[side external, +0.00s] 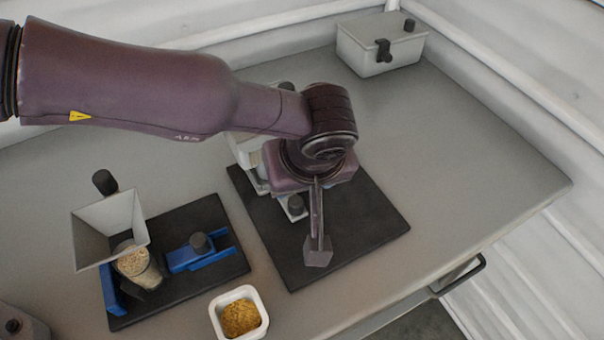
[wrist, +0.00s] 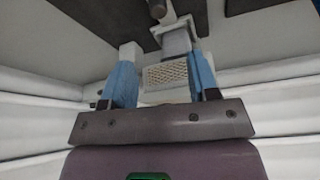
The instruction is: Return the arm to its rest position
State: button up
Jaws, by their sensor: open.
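My arm reaches in from the left in the side external view, and its wrist is over the right-hand dark mat (side external: 365,225). The fingers are hidden there. In the wrist view my gripper (wrist: 165,58) shows two blue fingers spread apart. A pale block with a mesh-like face (wrist: 165,77) shows between them; I cannot tell whether it touches them. A pale apparatus (side external: 245,152) stands partly hidden behind my wrist. A grey hopper (side external: 103,232) stands at the left, with a container of pale granules (side external: 133,262) below its mouth.
A white tub of golden grains (side external: 240,317) is near the front edge. A blue fixture (side external: 188,258) with a dark knob lies on the left dark mat (side external: 205,212). A pale latched box (side external: 368,52) stands at the back. The table's right side is clear.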

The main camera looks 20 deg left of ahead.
dwell(0.3)
jog(key=s+a+r+m+h, duration=0.1)
jog(key=s+a+r, duration=0.5)
jog(key=a, duration=0.6)
jog(key=s+a+r+m+t, duration=0.1)
jog(key=s+a+r+m, duration=0.2)
jog(key=s+a+r, duration=0.4)
jog(key=s+a+r+m+h, duration=0.1)
jog(key=s+a+r, duration=0.6)
jog(key=a, duration=1.1)
jog(key=shift+a+m+t+h, duration=0.3)
jog(key=shift+m+t, duration=0.1)
jog(key=shift+m, duration=0.4)
jog(key=shift+r, duration=0.1)
